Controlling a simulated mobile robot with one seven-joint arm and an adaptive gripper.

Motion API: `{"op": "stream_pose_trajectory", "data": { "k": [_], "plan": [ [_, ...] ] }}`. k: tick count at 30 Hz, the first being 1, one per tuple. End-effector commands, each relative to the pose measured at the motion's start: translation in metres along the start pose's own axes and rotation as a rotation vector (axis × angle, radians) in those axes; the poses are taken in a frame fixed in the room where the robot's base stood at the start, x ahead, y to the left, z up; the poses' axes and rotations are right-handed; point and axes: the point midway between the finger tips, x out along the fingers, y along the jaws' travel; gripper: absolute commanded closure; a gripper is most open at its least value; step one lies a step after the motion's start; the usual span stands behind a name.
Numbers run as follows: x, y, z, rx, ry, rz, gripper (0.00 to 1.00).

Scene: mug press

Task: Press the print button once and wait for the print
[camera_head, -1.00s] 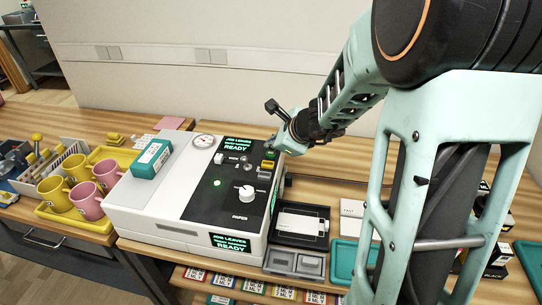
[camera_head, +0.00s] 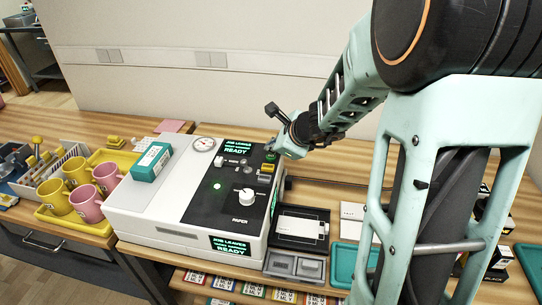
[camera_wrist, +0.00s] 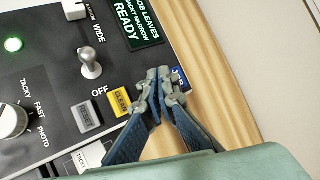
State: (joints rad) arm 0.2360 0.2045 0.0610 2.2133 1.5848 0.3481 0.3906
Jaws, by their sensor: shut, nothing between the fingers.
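The white press machine (camera_head: 150,205) stands on the wooden bench with a black control panel (camera_head: 205,205). Its screen (camera_head: 237,147) reads "JOB LEAVES" and "READY"; it also shows in the wrist view (camera_wrist: 135,22). My gripper (camera_wrist: 160,78) is shut and empty, its fingertips over the panel's edge beside the yellow CLEAN button (camera_wrist: 121,102). A blue-marked patch (camera_wrist: 180,76) shows just behind the fingertips. A small green spot (camera_head: 271,156) shows below my gripper in the head view. The fingertips hide part of this corner, so I cannot tell whether they touch a button.
A grey RESET button (camera_wrist: 86,117), a metal toggle (camera_wrist: 90,66) and a white knob (camera_head: 246,195) stand nearby on the panel. A teal box (camera_head: 152,161) lies on the machine. Several mugs (camera_head: 84,200) stand on a yellow tray at left. Bare wood (camera_wrist: 225,85) lies beside the panel.

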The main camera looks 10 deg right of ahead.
Motion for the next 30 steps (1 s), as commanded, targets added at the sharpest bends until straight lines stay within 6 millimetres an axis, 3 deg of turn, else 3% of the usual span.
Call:
{"op": "stream_pose_trajectory", "data": {
  "k": [30],
  "plan": [
    [0.0069,0.0049,-0.0050,0.000,0.000,0.000,1.00]
  ]
}}
